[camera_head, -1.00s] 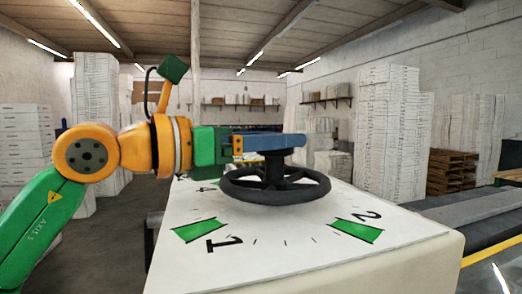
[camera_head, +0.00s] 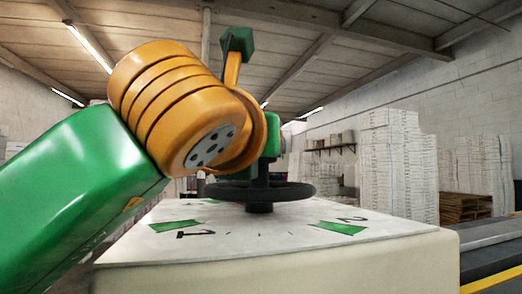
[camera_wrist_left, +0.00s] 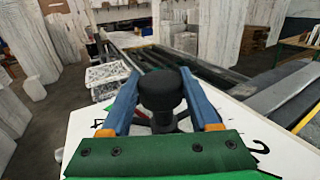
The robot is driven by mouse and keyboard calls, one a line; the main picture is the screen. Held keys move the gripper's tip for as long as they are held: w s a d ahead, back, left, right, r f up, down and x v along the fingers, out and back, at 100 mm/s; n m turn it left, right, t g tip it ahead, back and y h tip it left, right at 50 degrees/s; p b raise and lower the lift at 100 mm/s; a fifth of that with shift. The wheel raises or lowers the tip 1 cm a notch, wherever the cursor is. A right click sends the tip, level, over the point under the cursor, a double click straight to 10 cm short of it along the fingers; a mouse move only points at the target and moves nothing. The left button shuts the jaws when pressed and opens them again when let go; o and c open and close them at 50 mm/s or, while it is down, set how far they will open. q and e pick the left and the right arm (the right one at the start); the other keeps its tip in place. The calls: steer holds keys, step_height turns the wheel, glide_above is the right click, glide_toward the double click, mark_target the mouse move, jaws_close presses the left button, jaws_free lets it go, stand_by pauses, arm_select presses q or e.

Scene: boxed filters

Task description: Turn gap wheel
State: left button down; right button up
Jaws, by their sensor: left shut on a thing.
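The black gap wheel (camera_head: 298,191) stands level on a short post above the white top (camera_head: 290,244) of a cabinet. The top has green markers and the printed numbers 1 and 2 around the wheel. In the left wrist view the wheel's round black hub (camera_wrist_left: 161,92) sits between the two blue fingers of my left gripper (camera_wrist_left: 160,76), which is shut on it. In the head view my orange and green arm covers the fingers and the upper part of the hub. My right gripper is in neither view.
Tall white stacks (camera_head: 398,165) and brown pallets (camera_head: 463,207) stand at the right, behind the cabinet. A grey conveyor (camera_head: 495,255) with a yellow edge runs along the right. In the wrist view, a white crate (camera_wrist_left: 107,78) stands beyond the cabinet.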

mark_target(255, 188)
arm_select(q)
steer(key=shift+n+y, duration=0.6)
steer(key=shift+y, duration=0.6)
steer(key=shift+c, duration=1.8)
jaws_free()
steer(key=shift+o, duration=1.2)
steer(key=shift+w, duration=0.2)
steer(key=shift+w+f, duration=0.1)
steer(key=s+b, duration=0.2)
steer(key=s, duration=0.5)
steer(key=shift+s+b, duration=0.2)
steer(key=shift+b, duration=0.2)
steer(key=shift+w, duration=0.15)
